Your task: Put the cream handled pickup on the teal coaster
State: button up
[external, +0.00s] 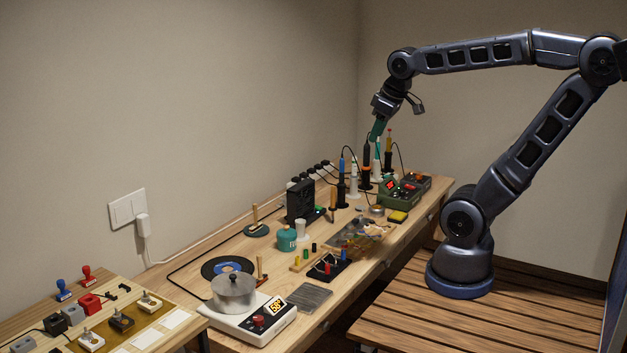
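Small handled pieces that look like pickups lie on the gold-brown mat (148,338) at the lower left. One is a cream piece (149,303) near the mat's right end, and another pale piece (91,341) is at its front. A dark handled piece (121,320) lies between them. A flat dark-teal disc (256,231), possibly the coaster, lies on the long bench with an upright wooden-handled piece on it. My gripper (376,131) points down above the far end of the bench, far from the pickups. Its green tip is too small to tell whether the fingers are open or shut.
A pot (234,293) on a scale, a black-and-blue disc (228,267) and a teal canister (287,239) crowd the near bench. A black box (300,202) stands behind. Several upright tools stand near my gripper. A gap separates the two tables.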

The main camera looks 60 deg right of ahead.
jog(key=shift+m, duration=0.7)
jog(key=shift+s+a+f, duration=0.1)
jog(key=shift+s+f, duration=0.1)
jog(key=shift+s, duration=0.45)
jog(key=shift+s+d+f, duration=0.1)
jog(key=shift+s+f, duration=0.1)
jog(key=shift+s, duration=0.45)
jog(key=shift+s+a+f, duration=0.1)
jog(key=shift+s+f, duration=0.1)
jog(key=shift+s, duration=0.45)
